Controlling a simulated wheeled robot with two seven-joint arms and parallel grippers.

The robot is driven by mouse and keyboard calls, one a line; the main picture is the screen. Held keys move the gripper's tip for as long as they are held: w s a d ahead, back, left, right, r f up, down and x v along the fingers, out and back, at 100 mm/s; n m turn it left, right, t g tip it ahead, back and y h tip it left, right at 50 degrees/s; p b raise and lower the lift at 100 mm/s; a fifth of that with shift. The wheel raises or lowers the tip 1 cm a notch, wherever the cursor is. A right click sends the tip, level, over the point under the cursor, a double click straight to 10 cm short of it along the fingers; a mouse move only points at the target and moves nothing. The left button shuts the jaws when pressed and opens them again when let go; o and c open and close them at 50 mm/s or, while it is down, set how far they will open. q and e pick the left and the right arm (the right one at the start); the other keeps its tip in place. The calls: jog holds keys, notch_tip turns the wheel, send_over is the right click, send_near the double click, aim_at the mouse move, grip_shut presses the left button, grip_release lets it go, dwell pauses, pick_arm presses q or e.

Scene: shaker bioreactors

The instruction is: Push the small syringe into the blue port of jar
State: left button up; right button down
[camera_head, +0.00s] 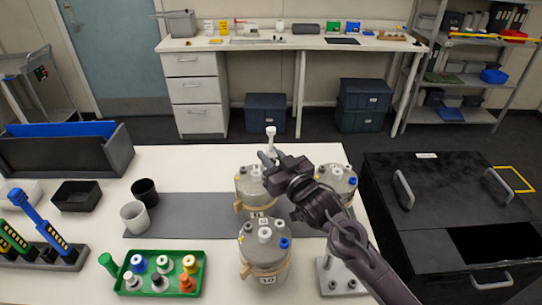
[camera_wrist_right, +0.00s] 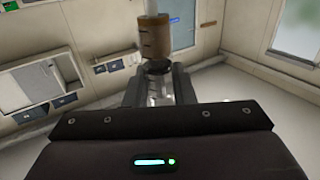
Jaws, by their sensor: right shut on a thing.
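Three grey-lidded jars stand on the table. The front jar (camera_head: 263,265) has a blue port (camera_head: 284,243) at the right of its lid. The back right jar (camera_head: 325,200) also has a blue port (camera_head: 352,181). The back left jar (camera_head: 250,185) is partly hidden by my right arm. My right gripper (camera_head: 268,158) is above the back left jar, shut on a small syringe, whose white upper part (camera_head: 270,138) sticks up from the jaws. In the right wrist view, a clear and brown part (camera_wrist_right: 155,40) stands upright beyond the fingers. The syringe's lower end is hidden. My left gripper is out of view.
A green tray (camera_head: 205,287) with several coloured-cap bottles is at the front left. Two cups (camera_head: 135,215), dark bins and a rack of blue and green tools (camera_head: 35,225) lie further left. A small metal stand (camera_head: 340,280) is right of the front jar. A black cabinet (camera_head: 440,215) is at the right.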

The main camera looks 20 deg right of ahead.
jog(key=shift+f, duration=0.15)
jog(key=shift+f, duration=1)
dwell(1.3)
jog(key=c, duration=1.1)
grip_release()
jog(key=shift+c, duration=0.2)
